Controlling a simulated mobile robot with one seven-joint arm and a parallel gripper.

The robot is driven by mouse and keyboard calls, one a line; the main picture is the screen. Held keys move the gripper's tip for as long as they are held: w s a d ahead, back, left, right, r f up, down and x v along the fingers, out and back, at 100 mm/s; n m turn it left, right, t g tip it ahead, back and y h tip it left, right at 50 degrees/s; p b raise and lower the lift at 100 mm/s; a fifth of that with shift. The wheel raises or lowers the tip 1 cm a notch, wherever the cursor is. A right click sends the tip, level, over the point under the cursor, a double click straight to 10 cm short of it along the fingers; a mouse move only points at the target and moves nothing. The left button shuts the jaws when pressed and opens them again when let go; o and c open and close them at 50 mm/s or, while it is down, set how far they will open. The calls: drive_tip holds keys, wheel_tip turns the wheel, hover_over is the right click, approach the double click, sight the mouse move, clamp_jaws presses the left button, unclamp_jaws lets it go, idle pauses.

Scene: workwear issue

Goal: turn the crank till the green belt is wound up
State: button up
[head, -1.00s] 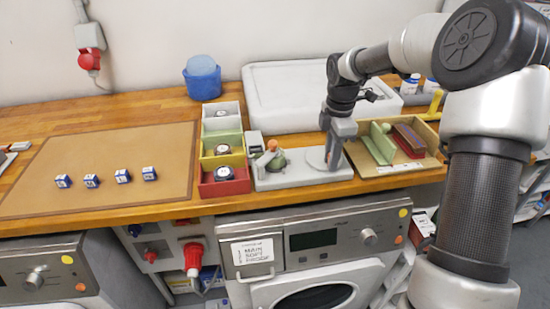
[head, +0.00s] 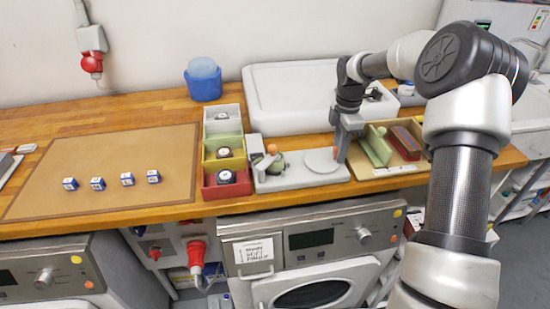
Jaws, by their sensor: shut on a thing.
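The winding device (head: 290,181) is a light grey base on the counter's front part. A pale round disc (head: 321,161) sits at its right end, and an orange knob (head: 272,149) with a dark green roll (head: 274,164) at its left. The green roll looks like the belt, but how much is wound is too small to tell. My gripper (head: 340,158) points down at the right edge of the disc. It is shut on what appears to be the crank handle, mostly hidden by the fingers.
A cardboard tray (head: 378,173) with green and dark red pieces stands close right of my gripper. Coloured bins (head: 228,190) with watch-like items stand left of the device. The brown mat (head: 110,160) holds several small blue-white boxes.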

sight(303, 161)
drive_tip(key=shift+w+a+f, duration=0.1)
drive_tip(key=shift+w+a, duration=0.35)
drive_tip(key=shift+w, duration=0.15)
drive_tip(key=shift+w+a+p, duration=0.6)
drive_tip(key=shift+w+a, duration=0.05)
drive_tip(key=shift+a, duration=0.2)
drive_tip(key=shift+w+a+p, duration=0.25)
drive_tip(key=shift+a, duration=0.45)
drive_tip(key=shift+w+a+p, duration=0.2)
drive_tip(key=shift+a+p, duration=0.05)
drive_tip(key=shift+a, duration=1.1)
drive_tip(key=shift+s+a, duration=0.25)
drive_tip(key=shift+a, duration=0.3)
drive_tip(key=shift+s+a, duration=0.2)
drive_tip(key=shift+a, duration=0.35)
drive_tip(key=shift+s+a, duration=0.4)
drive_tip(key=shift+a, duration=0.1)
drive_tip(key=shift+s+a+f+b, duration=0.1)
drive_tip(key=shift+s+a+b, duration=0.1)
drive_tip(key=shift+s, duration=0.3)
drive_tip(key=shift+s+a+b, duration=0.1)
drive_tip(key=shift+s+a, duration=0.1)
drive_tip(key=shift+s, duration=0.3)
drive_tip(key=o, duration=0.6)
drive_tip(key=shift+d, duration=0.1)
drive_tip(key=shift+o, duration=0.2)
